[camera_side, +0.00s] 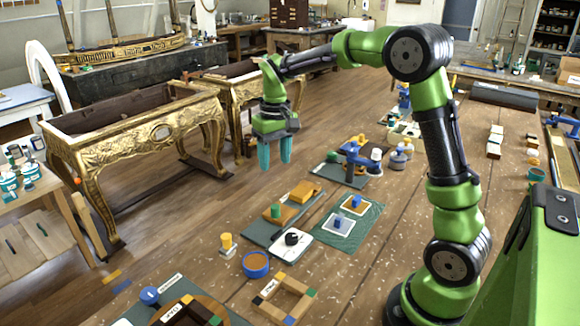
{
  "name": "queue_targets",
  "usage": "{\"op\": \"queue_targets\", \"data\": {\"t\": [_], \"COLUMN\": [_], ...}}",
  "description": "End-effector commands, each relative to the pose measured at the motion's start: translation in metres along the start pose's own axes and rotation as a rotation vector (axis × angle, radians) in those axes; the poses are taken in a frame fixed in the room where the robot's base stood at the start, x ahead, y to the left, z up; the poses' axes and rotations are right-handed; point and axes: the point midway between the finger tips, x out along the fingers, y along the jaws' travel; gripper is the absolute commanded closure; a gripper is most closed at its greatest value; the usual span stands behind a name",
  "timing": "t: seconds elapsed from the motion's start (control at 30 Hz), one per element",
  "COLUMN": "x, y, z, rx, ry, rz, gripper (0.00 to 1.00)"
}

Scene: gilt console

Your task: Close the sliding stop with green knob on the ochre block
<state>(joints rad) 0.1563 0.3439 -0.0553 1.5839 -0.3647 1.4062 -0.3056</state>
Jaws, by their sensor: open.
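The ochre block (288,215) lies on a dark green board in the middle of the view. A small green knob (276,210) stands upright on it. A brighter orange-yellow piece (304,191) sits at the far right end of the same board; I cannot tell how it joins the ochre block or how wide any gap is. My gripper (275,163), with two teal fingers pointing down, hangs in the air above and behind the knob in the picture. The fingers are apart with nothing between them, and nothing touches the knob.
A green mat (365,222) with two blue-knobbed plates lies right of the board. A white plate with a black knob (292,239), a blue-rimmed bowl (256,264) and a yellow cylinder (226,240) are in front. A blue clamp-like fixture (358,158) stands behind.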

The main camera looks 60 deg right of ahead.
Motion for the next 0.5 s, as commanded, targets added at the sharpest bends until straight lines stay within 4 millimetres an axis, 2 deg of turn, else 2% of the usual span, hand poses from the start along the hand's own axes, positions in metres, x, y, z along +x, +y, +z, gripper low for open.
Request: {"op": "queue_targets", "data": {"t": [0.1,0.17,0.23,0.37,0.5], "x": [-0.010,-0.015,-0.010,0.005,0.033], "y": [0.003,0.003,0.003,0.003,0.003], "z": [-0.013,-0.012,-0.009,-0.008,-0.007], "rx": [-0.030,-0.044,-0.053,-0.057,-0.056], "ry": [-0.008,-0.014,-0.030,-0.030,-0.032], "rz": [0.019,0.021,0.018,0.019,0.018], "gripper": [0.48,0.48,0.48,0.48,0.48]}}
